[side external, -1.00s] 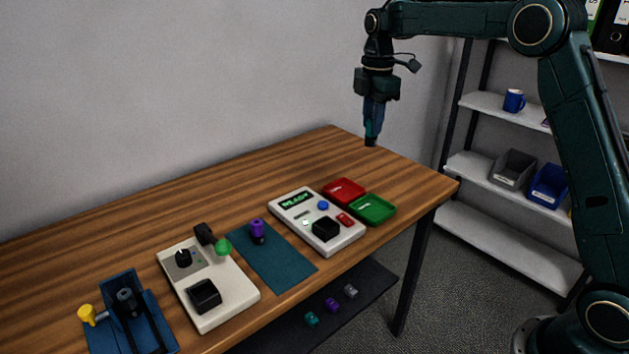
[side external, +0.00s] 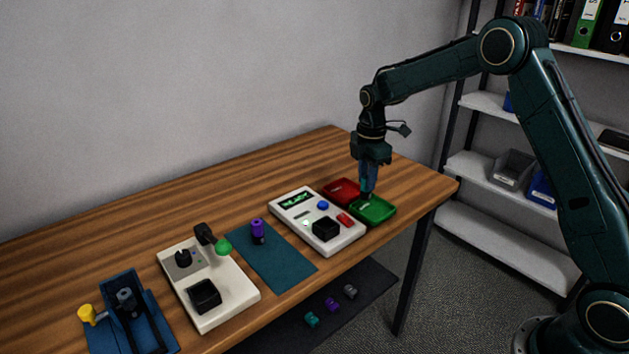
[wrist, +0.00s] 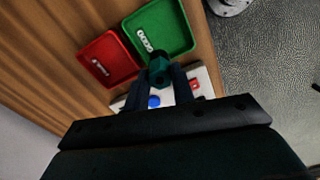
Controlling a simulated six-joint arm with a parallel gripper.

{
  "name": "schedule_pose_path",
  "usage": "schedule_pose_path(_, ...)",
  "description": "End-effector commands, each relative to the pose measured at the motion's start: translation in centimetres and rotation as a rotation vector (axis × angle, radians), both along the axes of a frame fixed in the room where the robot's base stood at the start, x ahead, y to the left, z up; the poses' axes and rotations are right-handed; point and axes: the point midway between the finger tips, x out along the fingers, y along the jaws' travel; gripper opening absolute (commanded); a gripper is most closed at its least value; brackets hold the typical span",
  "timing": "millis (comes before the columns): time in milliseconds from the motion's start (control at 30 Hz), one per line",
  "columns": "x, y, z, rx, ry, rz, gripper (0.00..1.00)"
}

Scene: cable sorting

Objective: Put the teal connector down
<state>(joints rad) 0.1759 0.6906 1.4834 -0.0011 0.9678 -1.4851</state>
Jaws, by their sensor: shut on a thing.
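My gripper (wrist: 162,82) is shut on the teal connector (wrist: 160,64), which shows between the fingertips in the wrist view. In the side external view my gripper (side external: 367,199) points straight down at the left part of the green tray (side external: 377,212). The connector is too small and dark to make out there. In the wrist view the green tray (wrist: 178,40) lies just beyond the connector. I cannot tell whether the connector touches the tray.
A red tray (side external: 338,187) sits beside the green one. A white tester (side external: 286,208) with a screen stands just left of the trays. A teal mat (side external: 272,262) with a purple connector (side external: 257,227) lies further left. The table behind the trays is clear.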

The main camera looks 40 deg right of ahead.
Motion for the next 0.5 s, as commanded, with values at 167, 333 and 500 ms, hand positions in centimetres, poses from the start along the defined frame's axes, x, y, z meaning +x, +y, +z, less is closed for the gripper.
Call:
schedule_pose_path(167, 0.0, 0.0, -0.4, 0.0, 0.0, 0.0, 0.0)
schedule_pose_path(333, 0.0, 0.0, -0.9, 0.001, 0.002, 0.0, 0.0)
schedule_pose_path(500, -0.1, 0.0, -2.7, 0.001, 0.003, 0.0, 0.0)
